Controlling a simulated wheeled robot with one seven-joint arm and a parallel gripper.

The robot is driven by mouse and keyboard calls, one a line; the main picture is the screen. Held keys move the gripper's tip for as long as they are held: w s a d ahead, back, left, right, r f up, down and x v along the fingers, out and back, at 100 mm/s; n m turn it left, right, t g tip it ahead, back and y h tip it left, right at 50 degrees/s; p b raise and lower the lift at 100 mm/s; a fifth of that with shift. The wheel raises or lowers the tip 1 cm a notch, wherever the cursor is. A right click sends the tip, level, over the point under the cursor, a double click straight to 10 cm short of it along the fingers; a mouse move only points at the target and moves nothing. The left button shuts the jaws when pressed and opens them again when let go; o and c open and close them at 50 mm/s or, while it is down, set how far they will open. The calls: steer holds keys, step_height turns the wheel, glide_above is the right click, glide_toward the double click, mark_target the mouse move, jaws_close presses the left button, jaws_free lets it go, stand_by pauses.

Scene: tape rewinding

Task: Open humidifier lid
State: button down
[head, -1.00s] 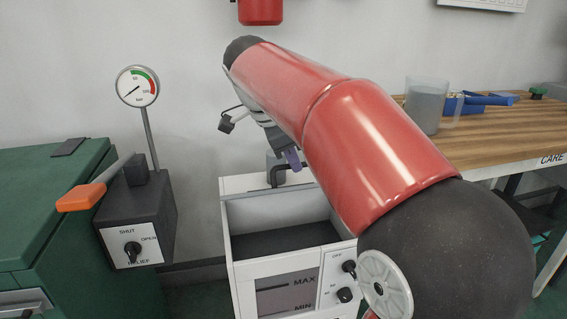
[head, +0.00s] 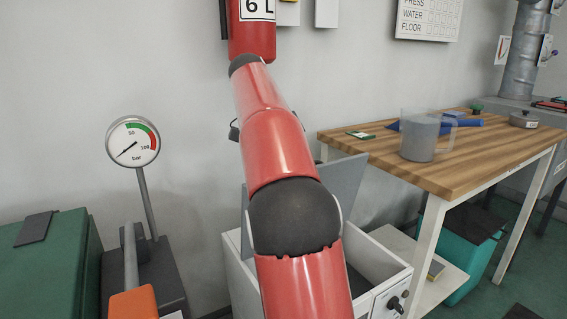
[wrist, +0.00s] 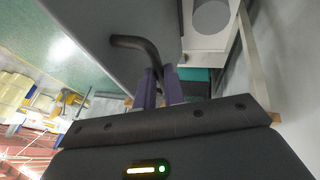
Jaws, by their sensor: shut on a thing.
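The humidifier is a white box (head: 237,265) at the bottom of the head view, largely hidden behind my red arm. Its grey lid (head: 345,185) stands raised and tilted at the box, showing on both sides of my arm. The lid's front edge and handle are hidden in the head view. In the wrist view, my gripper's purple fingers (wrist: 161,86) are closed on the dark bent handle (wrist: 135,43), beside the grey lid surface (wrist: 95,22). The head view hides my gripper behind the arm.
A wooden bench (head: 370,147) on the right holds a clear measuring jug (head: 420,137). A pressure gauge (head: 133,141) and an orange-ended lever (head: 134,303) stand on the left by a green cabinet (head: 45,265). A red fire extinguisher (head: 252,38) hangs above my arm.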

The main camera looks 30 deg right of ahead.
steer(key=shift+w+a+f, duration=0.15)
steer(key=shift+w+f, duration=0.3)
steer(key=shift+f, duration=0.05)
steer(key=c, duration=1.7)
jaws_free()
steer(key=shift+w, duration=0.1)
steer(key=shift+o, duration=1)
steer(key=shift+r, duration=0.15)
steer(key=shift+r, duration=0.1)
